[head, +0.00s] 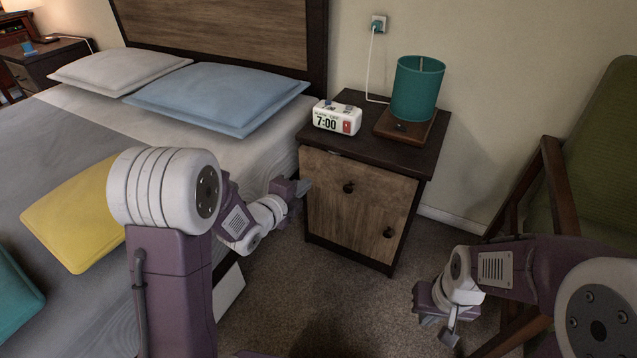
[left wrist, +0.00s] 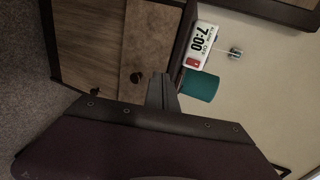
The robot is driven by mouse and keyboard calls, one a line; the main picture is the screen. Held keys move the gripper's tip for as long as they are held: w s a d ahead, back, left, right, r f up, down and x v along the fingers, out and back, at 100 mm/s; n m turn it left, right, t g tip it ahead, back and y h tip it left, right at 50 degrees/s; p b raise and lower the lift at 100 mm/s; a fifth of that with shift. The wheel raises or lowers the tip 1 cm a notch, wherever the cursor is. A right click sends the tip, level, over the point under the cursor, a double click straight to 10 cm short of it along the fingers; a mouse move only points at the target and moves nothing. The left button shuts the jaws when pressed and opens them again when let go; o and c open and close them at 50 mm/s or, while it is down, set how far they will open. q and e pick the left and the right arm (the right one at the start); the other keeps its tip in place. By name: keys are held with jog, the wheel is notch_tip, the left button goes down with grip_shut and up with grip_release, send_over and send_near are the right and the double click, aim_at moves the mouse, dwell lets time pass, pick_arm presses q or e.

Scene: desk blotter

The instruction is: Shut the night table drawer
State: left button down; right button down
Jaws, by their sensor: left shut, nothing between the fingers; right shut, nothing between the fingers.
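The night table (head: 318,225) stands right of the bed, with a dark frame and brown wood fronts. Its drawer (head: 375,187) is the upper front, with a dark round knob (head: 348,187); I cannot tell clearly how far it stands out. A lower front has its own knob (head: 388,232). My left gripper (head: 306,187) is shut and empty by the left edge of the drawer front. In the left wrist view its closed fingers (left wrist: 162,88) appear beside the drawer knob (left wrist: 137,77); contact cannot be told. My right gripper (head: 437,328) is shut and empty, low over the carpet.
A white alarm clock (head: 337,117) and a teal lamp (head: 417,88) on a wooden base stand on the table top. The bed (head: 80,125) with pillows lies left. A green chair (head: 600,150) stands right. Carpet (head: 330,285) is open in front of the table.

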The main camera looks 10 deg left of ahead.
pick_arm(q)
jog(key=p, duration=0.2)
send_near(331, 162)
jog(key=b+x, duration=0.1)
jog(key=x, duration=0.1)
jog(key=b+x, duration=0.2)
jog(key=x, duration=0.1)
jog(key=shift+w+d+f, duration=0.1)
jog(key=shift+w+f, duration=0.05)
jog(key=shift+f, duration=0.15)
jog(key=shift+w+d, duration=0.1)
jog(key=shift+w, duration=0.35)
jog(key=shift+r, duration=0.1)
